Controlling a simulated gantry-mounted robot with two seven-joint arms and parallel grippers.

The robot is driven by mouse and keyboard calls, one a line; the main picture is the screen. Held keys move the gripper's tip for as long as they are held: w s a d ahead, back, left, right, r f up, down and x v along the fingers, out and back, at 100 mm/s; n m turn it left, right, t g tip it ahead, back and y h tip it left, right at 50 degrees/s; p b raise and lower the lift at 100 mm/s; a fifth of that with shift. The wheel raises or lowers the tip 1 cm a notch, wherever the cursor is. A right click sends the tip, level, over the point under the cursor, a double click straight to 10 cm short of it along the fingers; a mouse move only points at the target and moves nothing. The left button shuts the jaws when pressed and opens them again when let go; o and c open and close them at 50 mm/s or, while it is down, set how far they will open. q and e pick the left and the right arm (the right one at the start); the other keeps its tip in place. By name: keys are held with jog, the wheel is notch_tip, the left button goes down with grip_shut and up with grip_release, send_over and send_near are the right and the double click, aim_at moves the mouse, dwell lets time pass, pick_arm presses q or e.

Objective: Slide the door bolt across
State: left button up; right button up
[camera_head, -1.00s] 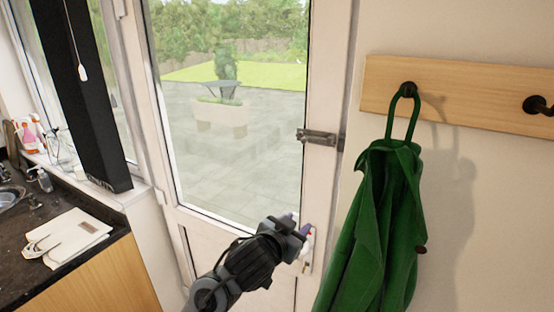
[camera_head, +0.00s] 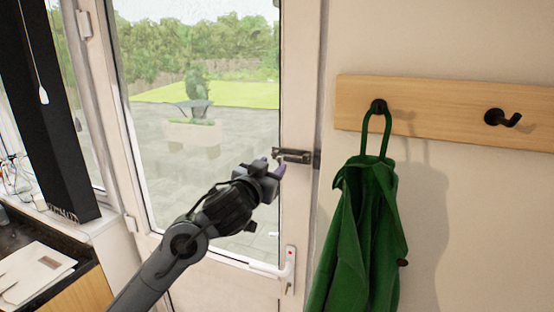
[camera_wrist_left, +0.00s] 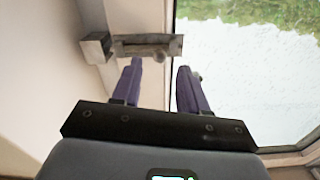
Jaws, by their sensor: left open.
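The door bolt (camera_head: 293,156) is a small dark metal slide bolt on the right edge of the white glazed door (camera_head: 296,215), with its keeper (camera_head: 316,159) on the frame beside it. My left gripper (camera_head: 272,168) is just left of and slightly below the bolt, open and empty. In the left wrist view the two purple fingers (camera_wrist_left: 158,78) point at the bolt plate (camera_wrist_left: 148,46), which lies just beyond the tips. A small knob shows on the bolt near the fingers. I cannot tell whether the fingers touch it. My right gripper is not in view.
A white door handle (camera_head: 289,268) sits below the bolt. A green coat (camera_head: 362,235) hangs from a wooden hook rail (camera_head: 440,110) to the right, close to the door frame. A dark counter with a white board (camera_head: 30,272) is at lower left.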

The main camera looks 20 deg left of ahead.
aim_at(278, 160)
pick_arm(q)
jog(key=shift+w+p, duration=0.55)
jog(key=shift+w, duration=1.8)
grip_shut()
